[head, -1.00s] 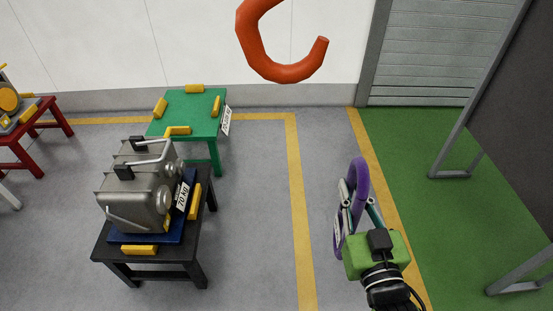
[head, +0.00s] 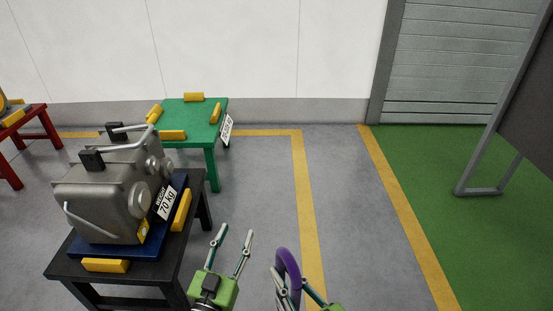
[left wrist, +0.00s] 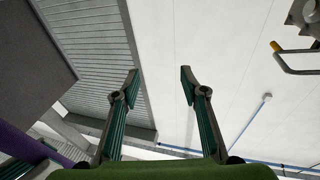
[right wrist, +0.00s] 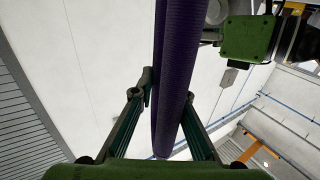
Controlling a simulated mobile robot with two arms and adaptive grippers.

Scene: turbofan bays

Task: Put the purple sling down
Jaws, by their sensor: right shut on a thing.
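The purple sling (head: 288,266) shows as a loop at the bottom middle of the head view, its lower part cut off by the frame. My right gripper (head: 294,290) is shut on it; in the right wrist view the sling (right wrist: 176,80) runs as two strands between the fingers (right wrist: 170,92). My left gripper (head: 235,236) stands just left of the sling, open and empty with its fingers pointing up. Its spread fingers (left wrist: 160,80) show in the left wrist view, where part of the sling (left wrist: 22,143) appears at the lower left.
A black table (head: 196,262) at the left carries a grey machine (head: 112,200) on a blue base, marked 70 kg. Behind it is a green table (head: 190,113) with yellow blocks and a bare top. A red table (head: 38,122) stands far left. The floor ahead is clear.

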